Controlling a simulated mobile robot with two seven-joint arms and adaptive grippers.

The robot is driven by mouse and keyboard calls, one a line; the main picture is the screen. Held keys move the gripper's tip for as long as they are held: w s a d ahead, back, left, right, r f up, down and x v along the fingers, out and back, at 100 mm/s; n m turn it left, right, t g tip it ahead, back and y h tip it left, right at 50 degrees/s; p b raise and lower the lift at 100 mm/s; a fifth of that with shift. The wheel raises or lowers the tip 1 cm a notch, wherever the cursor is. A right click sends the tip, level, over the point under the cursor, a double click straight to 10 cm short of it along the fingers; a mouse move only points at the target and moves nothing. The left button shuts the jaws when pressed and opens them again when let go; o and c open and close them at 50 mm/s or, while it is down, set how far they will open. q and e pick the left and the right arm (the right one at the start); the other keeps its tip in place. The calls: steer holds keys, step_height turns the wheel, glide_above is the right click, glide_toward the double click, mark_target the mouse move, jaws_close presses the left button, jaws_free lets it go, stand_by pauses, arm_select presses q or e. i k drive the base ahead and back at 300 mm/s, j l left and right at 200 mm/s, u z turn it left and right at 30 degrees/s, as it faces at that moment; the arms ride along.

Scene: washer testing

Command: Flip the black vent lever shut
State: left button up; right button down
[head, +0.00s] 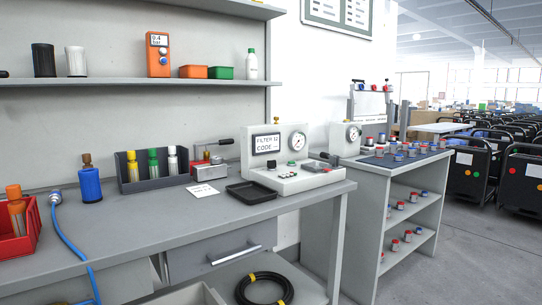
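I cannot tell which of the two is the vent lever. Neither of my grippers is in view.
A black tray (252,193) lies in front of the tester, beside a white card (202,190). A dark rack of bottles (152,172), a blue bottle (90,184) and a red bin (22,232) stand further left. The bench front is mostly clear, crossed by a blue hose (70,243).

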mark_target(323, 155)
steer(key=i+l+u, duration=0.75)
steer(key=i+l, duration=0.2)
steer(key=l, duration=0.15)
steer(key=i+l, duration=0.2)
steer(key=l, duration=0.15)
steer(key=i+l+u, duration=0.1)
steer(key=l, duration=0.25)
steer(key=i+l, duration=0.5)
steer(key=l, duration=0.25)
steer(key=i+l+u, duration=0.1)
steer(key=l, duration=0.25)
steer(key=i, duration=0.1)
